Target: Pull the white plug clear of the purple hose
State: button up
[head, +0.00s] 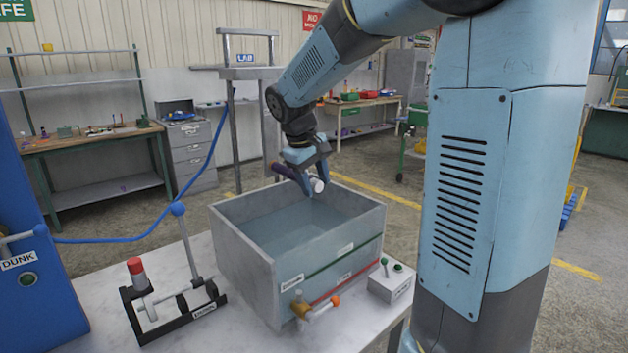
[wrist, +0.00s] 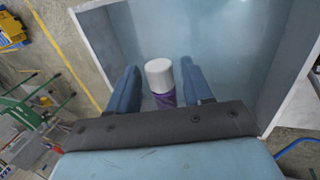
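The white plug (head: 318,186) sits at the end of the purple hose (head: 284,171), over the open grey tank (head: 246,262). My gripper (head: 308,176) is at the hose end above the tank. In the wrist view, the white plug (wrist: 159,74) points away from my palm, and a short piece of purple hose (wrist: 165,100) shows behind it. My two blue fingers (wrist: 158,66) stand on either side of the hose and plug. A gap shows on the left side, so the fingers look open. The rest of the hose is hidden by my gripper.
The tank holds bluish water and stands on a white table (head: 110,285). A lever stand (head: 172,305), an orange-handled valve (head: 315,309) and a button box (head: 391,282) are around it. A blue hose (head: 130,240) hangs at the left beside a blue cabinet.

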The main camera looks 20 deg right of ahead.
grip_shut()
jog(key=shift+s+d, duration=0.3)
jog(key=shift+s, duration=0.35)
dwell(1.1)
jog(key=shift+s+d, duration=0.25)
jog(key=shift+s, duration=0.4)
jog(key=shift+s+d, duration=0.3)
jog(key=shift+s, duration=0.4)
jog(key=shift+s+d, duration=0.25)
jog(key=shift+s, duration=0.4)
jog(key=shift+s+r, duration=0.1)
jog(key=shift+s+d+r, duration=0.3)
jog(key=shift+s+r, duration=0.35)
jog(key=shift+r, duration=0.05)
jog(key=shift+s+d+r, duration=0.3)
jog(key=shift+s+r, duration=0.35)
jog(key=shift+r, duration=0.05)
